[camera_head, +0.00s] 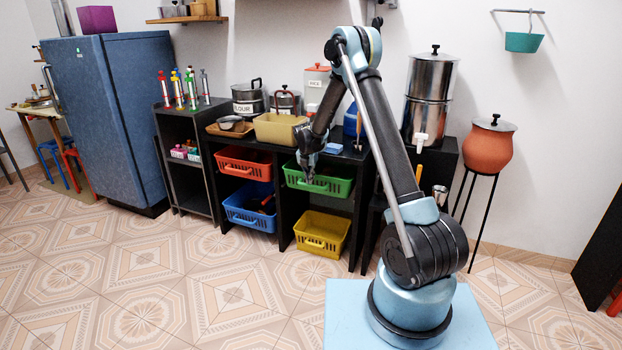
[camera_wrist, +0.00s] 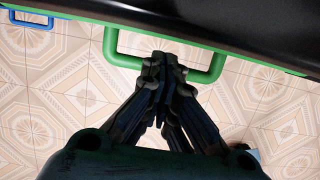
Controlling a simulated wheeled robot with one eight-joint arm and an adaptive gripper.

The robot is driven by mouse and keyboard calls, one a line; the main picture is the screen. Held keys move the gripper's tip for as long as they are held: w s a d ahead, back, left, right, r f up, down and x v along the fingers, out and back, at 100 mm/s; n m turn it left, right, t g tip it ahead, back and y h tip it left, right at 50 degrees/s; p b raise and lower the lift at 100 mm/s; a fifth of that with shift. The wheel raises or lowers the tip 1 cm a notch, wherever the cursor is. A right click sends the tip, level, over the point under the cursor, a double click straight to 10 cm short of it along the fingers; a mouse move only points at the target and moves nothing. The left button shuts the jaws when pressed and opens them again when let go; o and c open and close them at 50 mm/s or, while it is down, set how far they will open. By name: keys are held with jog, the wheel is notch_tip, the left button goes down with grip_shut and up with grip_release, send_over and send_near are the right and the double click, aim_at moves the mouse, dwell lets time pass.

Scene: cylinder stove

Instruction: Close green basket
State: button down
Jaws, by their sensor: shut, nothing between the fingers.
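The green basket (camera_head: 335,187) sits in the upper right slot of the black shelf, with its front part showing beyond the shelf front. My gripper (camera_head: 309,179) is at the basket's front in the head view. In the wrist view my gripper (camera_wrist: 163,62) is shut and empty, its fingertips overlapping the green U-shaped handle (camera_wrist: 216,66) near its middle. I cannot tell whether they touch the handle. The basket's green rim (camera_wrist: 85,18) runs along the top, partly under the black shelf board.
An orange basket (camera_head: 240,163) and a blue basket (camera_head: 247,213) fill the left slots. A yellow basket (camera_head: 322,232) sits below the green one. The shelf's black top (camera_wrist: 260,22) is close above the gripper. Tiled floor (camera_head: 230,290) in front is clear.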

jog(key=s+a+f+v, duration=0.1)
jog(key=s+v, duration=0.1)
jog(key=v, duration=0.8)
jog(key=s+d+r+m, duration=0.8)
jog(key=s+d, duration=0.3)
jog(key=s, duration=0.1)
jog(key=s+d+r+m, duration=0.8)
jog(key=s+d+r, duration=0.1)
jog(key=s+d, duration=0.2)
jog(key=s+d+f+m, duration=0.3)
jog(key=s+m, duration=0.2)
jog(key=s, duration=0.4)
jog(key=s+d+f+m, duration=0.3)
jog(key=s+m, duration=0.2)
jog(key=s, duration=0.4)
jog(key=s+d+f+m, duration=0.3)
jog(key=s+m, duration=0.3)
jog(key=s, duration=0.3)
jog(key=shift+y, duration=0.4)
jog(key=shift+s, duration=0.1)
